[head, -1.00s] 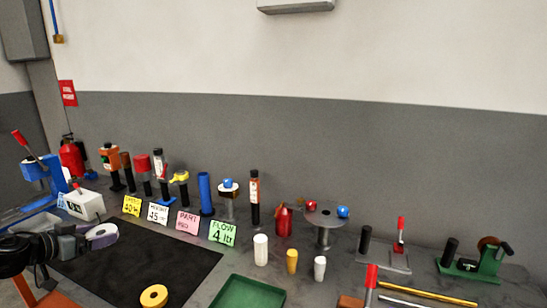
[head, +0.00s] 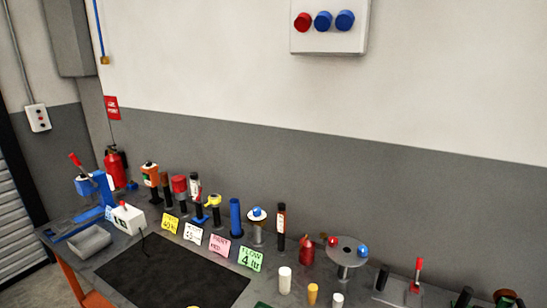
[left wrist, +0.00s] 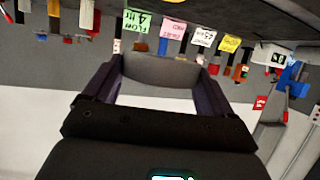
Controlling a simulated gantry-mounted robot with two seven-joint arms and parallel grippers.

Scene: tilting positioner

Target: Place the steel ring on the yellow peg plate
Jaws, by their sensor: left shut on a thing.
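My left gripper (left wrist: 160,76) shows in the left wrist view, its two dark fingers shut on a grey curved piece, the steel ring (left wrist: 160,70). Only part of the ring shows, and it is held up clear of the table. The left gripper and the ring are out of the head view. A sliver of a yellow round thing (head: 195,306) shows at the bottom edge of the head view; I cannot tell whether it is the yellow peg plate. My right gripper is not in view.
A black mat (head: 165,278) lies bare on the table. Behind it stand several coloured cards (head: 192,233) and posts, with a grey bin (head: 90,241) at left. A grey round stand (head: 347,252) and several small cylinders (head: 284,279) are at right.

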